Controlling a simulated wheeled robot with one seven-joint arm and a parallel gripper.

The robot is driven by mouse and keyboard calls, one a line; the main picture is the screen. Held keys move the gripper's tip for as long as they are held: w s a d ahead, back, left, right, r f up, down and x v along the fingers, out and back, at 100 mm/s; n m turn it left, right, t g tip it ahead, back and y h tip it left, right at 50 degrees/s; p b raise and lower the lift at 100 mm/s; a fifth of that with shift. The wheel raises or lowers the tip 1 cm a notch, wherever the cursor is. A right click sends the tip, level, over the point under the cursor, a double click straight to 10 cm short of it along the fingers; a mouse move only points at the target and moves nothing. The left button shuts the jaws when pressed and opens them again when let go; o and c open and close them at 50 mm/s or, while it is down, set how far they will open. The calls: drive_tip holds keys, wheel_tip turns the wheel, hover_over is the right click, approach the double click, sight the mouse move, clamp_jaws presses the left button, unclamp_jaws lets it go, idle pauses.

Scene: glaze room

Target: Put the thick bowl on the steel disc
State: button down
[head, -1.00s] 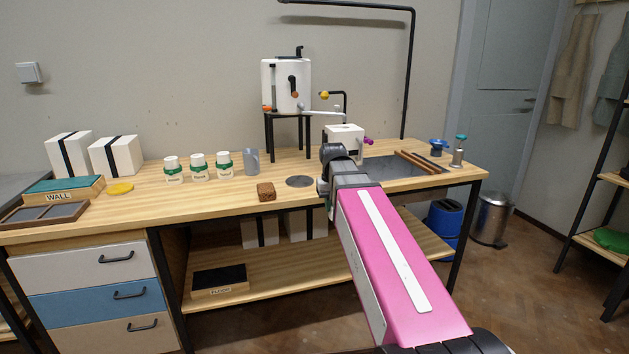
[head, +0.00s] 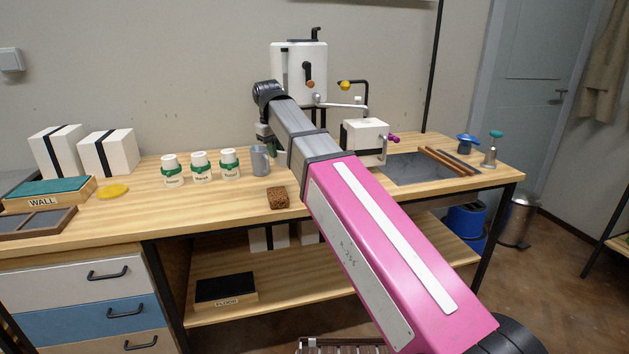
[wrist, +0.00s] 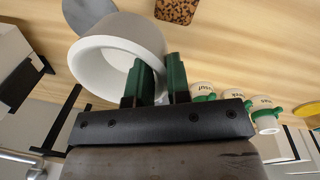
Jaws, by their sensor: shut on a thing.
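The thick bowl (wrist: 105,62), pale with a broad white rim and grey outside, is held in the wrist view. My gripper (wrist: 160,70) is shut on its wall, with one green finger across the rim and the other outside. The steel disc (wrist: 86,14), a flat grey round, lies on the bench beyond the bowl, partly cut off by the frame edge.
A brown speckled block (head: 278,198) sits near the bench's front edge.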

drive_tip(key=w+d+f, duration=0.2)
drive_tip(key=d, duration=0.1)
drive_tip(key=w+d+f, duration=0.4)
drive_tip(key=w+d, duration=0.1)
drive_tip(key=shift+d+f, duration=0.3)
drive_tip(key=shift+f, duration=0.1)
drive_tip(key=shift+w+d+f, duration=0.1)
drive_tip(key=shift+f, duration=1.9)
drive_tip(key=shift+f, duration=0.15)
drive_tip(key=c, duration=1.1)
unclamp_jaws()
drive_tip(key=r, duration=0.8)
drive_tip(key=a+r, duration=0.1)
drive_tip(key=r, duration=0.3)
drive_tip(key=shift+s+r, duration=0.1)
drive_tip(key=shift+s, duration=0.3)
